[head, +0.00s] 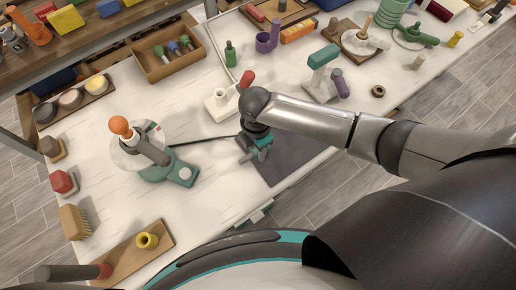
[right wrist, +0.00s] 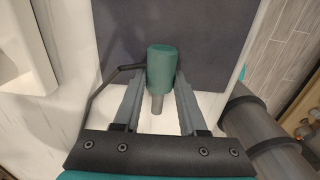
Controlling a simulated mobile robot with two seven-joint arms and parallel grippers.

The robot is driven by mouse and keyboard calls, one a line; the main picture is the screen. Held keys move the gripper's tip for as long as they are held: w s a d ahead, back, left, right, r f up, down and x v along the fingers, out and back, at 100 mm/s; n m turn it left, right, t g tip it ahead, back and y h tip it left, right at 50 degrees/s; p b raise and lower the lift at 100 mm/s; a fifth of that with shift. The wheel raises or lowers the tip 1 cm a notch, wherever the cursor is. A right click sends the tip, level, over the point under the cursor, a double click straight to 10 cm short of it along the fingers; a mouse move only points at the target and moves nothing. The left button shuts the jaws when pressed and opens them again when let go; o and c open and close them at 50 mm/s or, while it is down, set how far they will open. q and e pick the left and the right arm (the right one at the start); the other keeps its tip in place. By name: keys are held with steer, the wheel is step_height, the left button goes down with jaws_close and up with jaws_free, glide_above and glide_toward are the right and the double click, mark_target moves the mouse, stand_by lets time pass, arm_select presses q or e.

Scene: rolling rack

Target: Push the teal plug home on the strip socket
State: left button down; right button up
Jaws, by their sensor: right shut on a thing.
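The teal plug (right wrist: 161,68) is between the fingers of my right gripper (right wrist: 160,95) in the right wrist view, with a grey stem sticking out toward the gripper's base. The gripper is shut on it. In the head view the right gripper (head: 255,152) is low over the table at the left edge of a dark mat, with teal (head: 264,142) showing beside it. A black cable (head: 205,139) runs left from there. I cannot make out the strip socket in either view. My left gripper is not in view.
The dark mat (head: 296,157) lies near the table's front edge. A white block with a post (head: 218,102) and a teal-topped stand (head: 321,90) stand behind.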

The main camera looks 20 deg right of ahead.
jaws_close()
steer(key=shift+r, duration=0.15)
